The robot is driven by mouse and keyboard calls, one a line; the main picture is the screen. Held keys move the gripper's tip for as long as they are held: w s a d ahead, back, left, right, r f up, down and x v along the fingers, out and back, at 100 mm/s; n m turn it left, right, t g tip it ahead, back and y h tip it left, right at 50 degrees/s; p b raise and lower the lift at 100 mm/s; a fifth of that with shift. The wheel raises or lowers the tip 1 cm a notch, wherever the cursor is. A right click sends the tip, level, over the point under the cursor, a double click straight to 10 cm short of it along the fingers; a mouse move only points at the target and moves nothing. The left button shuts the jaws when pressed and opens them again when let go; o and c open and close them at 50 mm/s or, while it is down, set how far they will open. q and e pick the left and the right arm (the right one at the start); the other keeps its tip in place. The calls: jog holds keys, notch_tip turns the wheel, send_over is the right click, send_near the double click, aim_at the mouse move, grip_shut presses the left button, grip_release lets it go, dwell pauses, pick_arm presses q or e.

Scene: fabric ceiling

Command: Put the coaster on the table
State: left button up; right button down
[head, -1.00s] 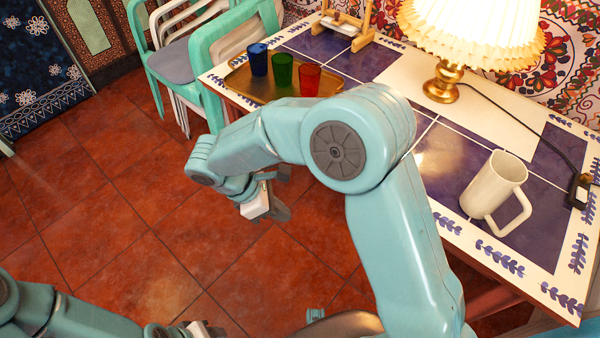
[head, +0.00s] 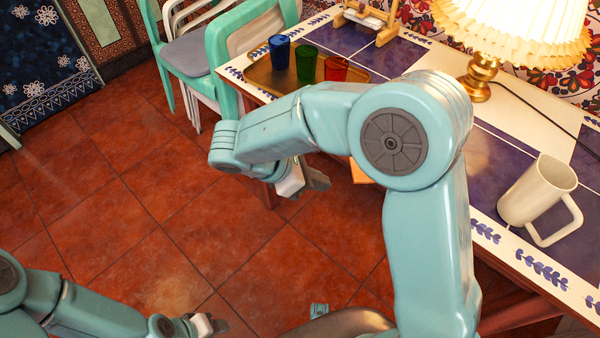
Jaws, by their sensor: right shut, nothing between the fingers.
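My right gripper (head: 314,182) hangs over the red tiled floor, left of the table's near edge, with grey fingers shut and empty. Its arm crosses in front of the table (head: 480,135), which has a blue-and-white tiled top. My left gripper (head: 214,326) is low at the bottom left, over the floor; its fingers are too small to judge. I cannot make out a coaster for certain. A small orange-tan patch (head: 360,173) shows beside the table edge, partly hidden by my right arm; I cannot tell what it is.
On the table, a tray (head: 262,82) holds blue, green and red cups. A lamp (head: 480,80) stands behind my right arm. A white mug (head: 530,188) stands at the right. A wooden stand (head: 385,20) is at the back. Chairs (head: 218,50) stand left of the table.

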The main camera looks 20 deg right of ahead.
aim_at(359, 177)
jog(key=shift+s+d+f, duration=0.15)
jog(key=shift+d+f, duration=0.1)
jog(key=shift+d, duration=0.6)
jog(key=shift+s+d+f, duration=0.2)
jog(key=shift+d, duration=0.7)
jog(key=shift+s+d+f, duration=0.15)
jog(key=shift+d+f, duration=0.1)
jog(key=shift+d, duration=0.6)
jog(key=d, duration=0.3)
jog(key=s+d, duration=0.1)
jog(key=d, duration=0.2)
jog(key=shift+s+p, duration=0.15)
jog(key=shift+p, duration=0.15)
jog(key=shift+a, duration=0.1)
